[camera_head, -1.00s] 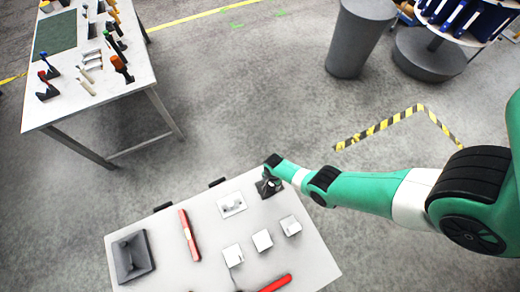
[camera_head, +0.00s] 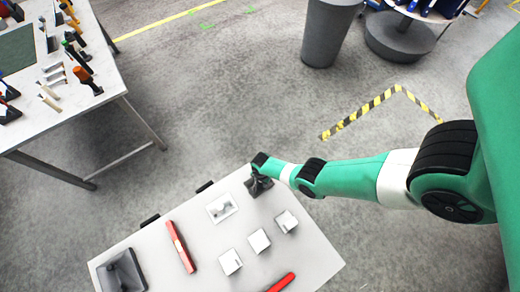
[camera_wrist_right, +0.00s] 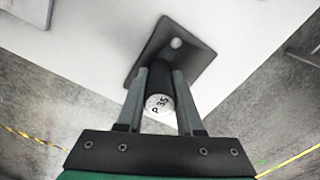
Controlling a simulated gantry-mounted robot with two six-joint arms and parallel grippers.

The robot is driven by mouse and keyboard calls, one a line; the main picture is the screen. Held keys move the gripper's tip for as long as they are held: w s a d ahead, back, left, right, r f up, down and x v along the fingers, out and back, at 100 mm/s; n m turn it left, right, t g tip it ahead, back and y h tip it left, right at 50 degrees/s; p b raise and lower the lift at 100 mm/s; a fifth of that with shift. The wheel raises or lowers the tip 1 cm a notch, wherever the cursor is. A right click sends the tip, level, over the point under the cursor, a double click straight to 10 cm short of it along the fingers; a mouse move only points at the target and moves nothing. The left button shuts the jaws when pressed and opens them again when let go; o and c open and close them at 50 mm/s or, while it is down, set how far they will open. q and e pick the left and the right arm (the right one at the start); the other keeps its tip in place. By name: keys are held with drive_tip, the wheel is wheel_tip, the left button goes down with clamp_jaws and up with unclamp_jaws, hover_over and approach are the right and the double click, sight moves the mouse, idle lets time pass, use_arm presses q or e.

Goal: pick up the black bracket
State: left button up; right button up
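The black bracket (camera_head: 262,186) is at the far right corner of the pale table, partly hidden by my right gripper (camera_head: 257,170). In the right wrist view, the bracket has a dark, flat base (camera_wrist_right: 190,45) with a short post. The post's pale round end is marked "P 35". My right gripper (camera_wrist_right: 160,72) has one finger on each side of the post. I cannot tell whether the fingers press on it or whether the base rests on the table. My left gripper is out of view.
A workbench (camera_head: 75,115) with tools stands at the upper left. A grey bin (camera_head: 330,32) stands behind.

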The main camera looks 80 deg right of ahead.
clamp_jaws()
idle(1.0)
